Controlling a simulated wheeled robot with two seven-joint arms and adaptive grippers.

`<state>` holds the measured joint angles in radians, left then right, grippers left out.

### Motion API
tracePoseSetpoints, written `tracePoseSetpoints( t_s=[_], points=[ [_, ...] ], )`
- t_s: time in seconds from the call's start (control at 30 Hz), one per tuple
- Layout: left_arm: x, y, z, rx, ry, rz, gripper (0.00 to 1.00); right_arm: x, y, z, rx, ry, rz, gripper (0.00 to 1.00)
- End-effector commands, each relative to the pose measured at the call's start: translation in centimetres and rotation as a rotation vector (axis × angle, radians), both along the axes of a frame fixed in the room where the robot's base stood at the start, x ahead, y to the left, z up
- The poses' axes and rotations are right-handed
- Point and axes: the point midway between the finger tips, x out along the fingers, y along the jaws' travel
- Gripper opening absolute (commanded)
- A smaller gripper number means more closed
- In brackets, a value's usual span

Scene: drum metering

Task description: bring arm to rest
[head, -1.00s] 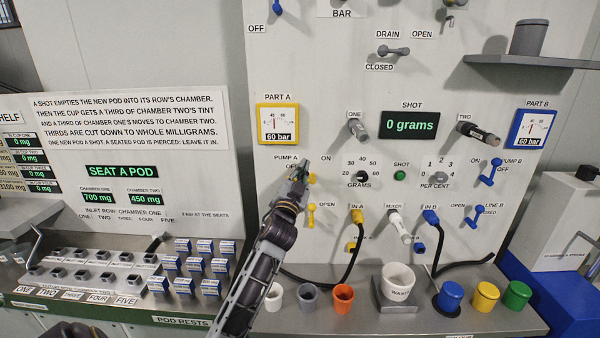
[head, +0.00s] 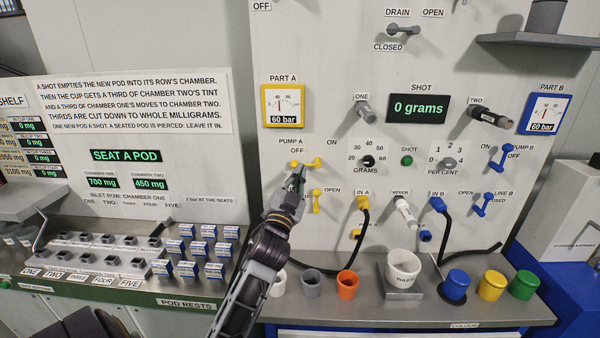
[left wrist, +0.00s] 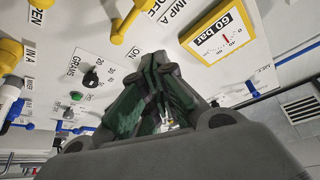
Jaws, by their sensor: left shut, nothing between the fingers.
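My left gripper (head: 297,180) is in front of the panel, just below the yellow pump A lever (head: 306,163). Its fingers are shut and hold nothing. In the left wrist view the shut fingers (left wrist: 158,75) show dark green pads, with the yellow lever (left wrist: 122,22) beyond them. Whether the fingertips touch the lever I cannot tell. The lever's handle lies sideways, toward the ON side. My left arm reaches up from the bottom of the head view. My right gripper is not in view.
Pod rests with several blue-white pods (head: 198,249) stand to the left. A black hose (head: 361,240) hangs right of my arm. The yellow gauge (head: 284,105) reads 60 bar.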

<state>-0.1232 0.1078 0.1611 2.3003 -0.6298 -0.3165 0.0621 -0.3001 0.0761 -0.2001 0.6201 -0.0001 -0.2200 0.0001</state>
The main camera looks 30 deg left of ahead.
Motion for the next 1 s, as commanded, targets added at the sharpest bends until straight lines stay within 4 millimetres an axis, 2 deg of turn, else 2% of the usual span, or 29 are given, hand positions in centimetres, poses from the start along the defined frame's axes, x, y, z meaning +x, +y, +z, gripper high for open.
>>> tracePoseSetpoints(
  t_s=[0.33,0.8,1.0],
  points=[
    [-0.7,-0.2,-0.2,0.001,0.0,0.0,0.0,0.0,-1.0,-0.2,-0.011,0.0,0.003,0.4],
    [-0.7,-0.2,-0.3,0.0,0.001,0.001,0.0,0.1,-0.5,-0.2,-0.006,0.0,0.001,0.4],
    [-0.7,-0.3,-1.7,-0.036,0.043,0.002,0.0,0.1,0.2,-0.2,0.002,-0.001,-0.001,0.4]
  ],
)
